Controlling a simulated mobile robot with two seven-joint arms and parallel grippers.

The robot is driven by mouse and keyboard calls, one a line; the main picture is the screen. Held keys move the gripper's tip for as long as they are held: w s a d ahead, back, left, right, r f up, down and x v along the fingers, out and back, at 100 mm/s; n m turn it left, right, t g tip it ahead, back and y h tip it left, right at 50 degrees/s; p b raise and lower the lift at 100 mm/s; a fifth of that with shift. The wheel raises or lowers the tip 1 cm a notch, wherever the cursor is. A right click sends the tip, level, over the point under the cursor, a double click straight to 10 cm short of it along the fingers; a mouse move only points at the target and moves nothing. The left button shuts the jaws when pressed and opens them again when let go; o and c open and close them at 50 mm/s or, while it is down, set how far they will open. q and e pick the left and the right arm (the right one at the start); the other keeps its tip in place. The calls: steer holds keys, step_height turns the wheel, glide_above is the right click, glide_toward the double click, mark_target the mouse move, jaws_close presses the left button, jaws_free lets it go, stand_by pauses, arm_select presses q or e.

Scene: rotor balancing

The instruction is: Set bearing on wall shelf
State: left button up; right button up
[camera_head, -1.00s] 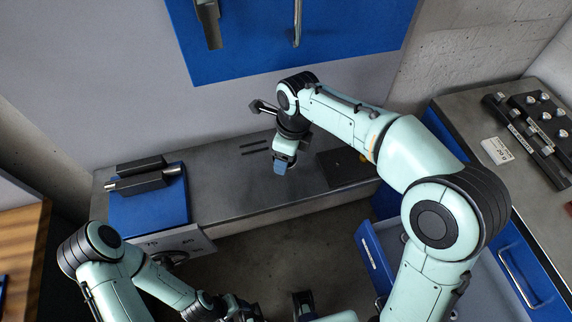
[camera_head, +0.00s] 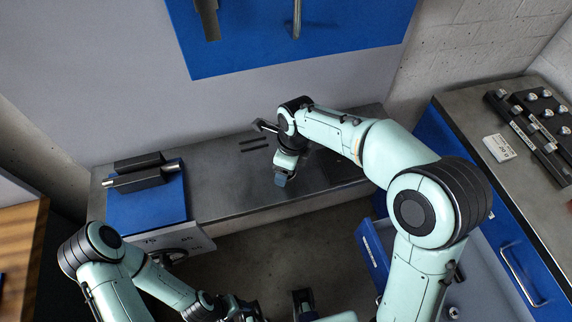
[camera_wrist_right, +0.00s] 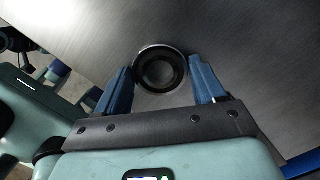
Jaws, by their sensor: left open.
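The bearing (camera_wrist_right: 160,70), a dark ring with a bright rim, sits between the blue fingertips of my right gripper (camera_wrist_right: 160,66) in the right wrist view. The fingers appear to touch its two sides. In the head view my right gripper (camera_head: 281,180) points down over the metal shelf (camera_head: 235,178) along the wall. The bearing cannot be made out there. Brushed metal lies behind the bearing in the wrist view; its height above that surface is unclear. My left gripper (camera_head: 275,307) is open and empty at the bottom of the head view, away from the shelf.
A blue stand (camera_head: 150,210) with dark blocks (camera_head: 138,178) occupies the shelf's left end. A blue panel (camera_head: 260,50) with hanging tools is above. A bench (camera_head: 530,190) with dark racks and a white label is at right. Bare shelf lies left of my right gripper.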

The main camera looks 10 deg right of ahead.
steer(key=shift+o, duration=1.2)
steer(key=shift+r, duration=0.1)
steer(key=shift+r, duration=0.25)
step_height(320, 180, up, 7)
steer(key=p, duration=0.1)
steer(key=shift+s+d, duration=0.25)
steer(key=shift+d, duration=0.15)
steer(key=shift+r, duration=0.1)
